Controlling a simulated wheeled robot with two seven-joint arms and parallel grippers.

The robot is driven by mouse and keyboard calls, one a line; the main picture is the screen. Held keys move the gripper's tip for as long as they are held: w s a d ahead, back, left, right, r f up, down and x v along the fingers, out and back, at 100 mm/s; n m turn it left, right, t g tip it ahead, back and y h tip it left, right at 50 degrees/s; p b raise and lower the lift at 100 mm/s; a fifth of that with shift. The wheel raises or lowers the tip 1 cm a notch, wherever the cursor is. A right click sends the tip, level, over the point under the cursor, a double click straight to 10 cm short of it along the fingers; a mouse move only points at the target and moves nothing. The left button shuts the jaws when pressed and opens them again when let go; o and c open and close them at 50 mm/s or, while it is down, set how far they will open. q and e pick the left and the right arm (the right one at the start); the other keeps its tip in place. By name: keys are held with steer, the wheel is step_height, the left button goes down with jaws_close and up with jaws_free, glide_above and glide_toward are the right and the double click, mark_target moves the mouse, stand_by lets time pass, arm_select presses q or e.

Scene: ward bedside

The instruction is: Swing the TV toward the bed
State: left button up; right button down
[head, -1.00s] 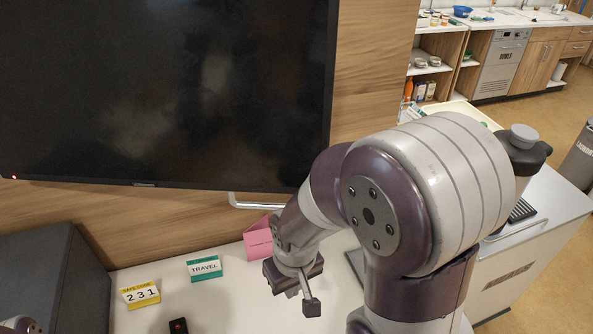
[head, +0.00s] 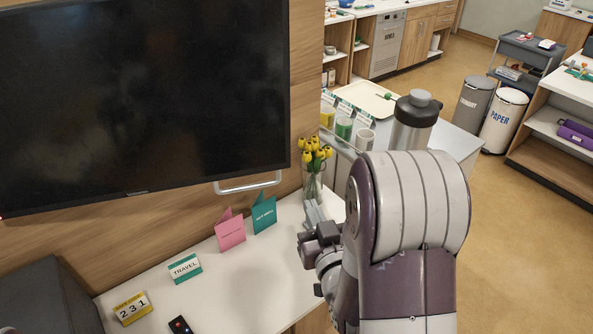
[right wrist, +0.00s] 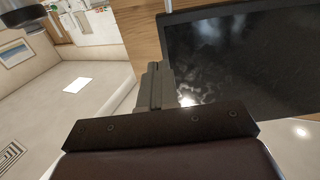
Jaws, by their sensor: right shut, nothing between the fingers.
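The TV (head: 140,100) is a large dark screen at the upper left of the head view, in front of a wood panel. A pale bar handle (head: 248,185) hangs below its lower right edge. The screen also shows in the right wrist view (right wrist: 250,65). My right gripper (head: 313,212) is shut and empty, to the right of the handle and apart from it, near the flower vase. Its closed fingers (right wrist: 156,85) show left of the screen in the right wrist view. My left gripper is out of view. I cannot surely make out the bed.
On the white top (head: 255,270) stand a pink card (head: 230,232), a teal card (head: 264,215), a travel sign (head: 185,267), a number sign (head: 131,308) and a vase of yellow flowers (head: 314,178). A flask (head: 413,122) and mugs stand behind. The floor at right is open.

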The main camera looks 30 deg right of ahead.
arm_select(q)
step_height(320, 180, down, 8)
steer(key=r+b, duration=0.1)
steer(key=b, duration=0.7)
arm_select(e)
steer(key=p, duration=0.2)
glide_toward(290, 158)
steer(key=p+x, duration=0.2)
steer(key=x, duration=0.3)
steer(key=shift+w+d+r+p, duration=0.1)
steer(key=shift+w+r+p, duration=0.05)
steer(key=shift+w+p, duration=0.2)
steer(key=shift+w+d, duration=0.2)
steer(key=shift+w, duration=0.35)
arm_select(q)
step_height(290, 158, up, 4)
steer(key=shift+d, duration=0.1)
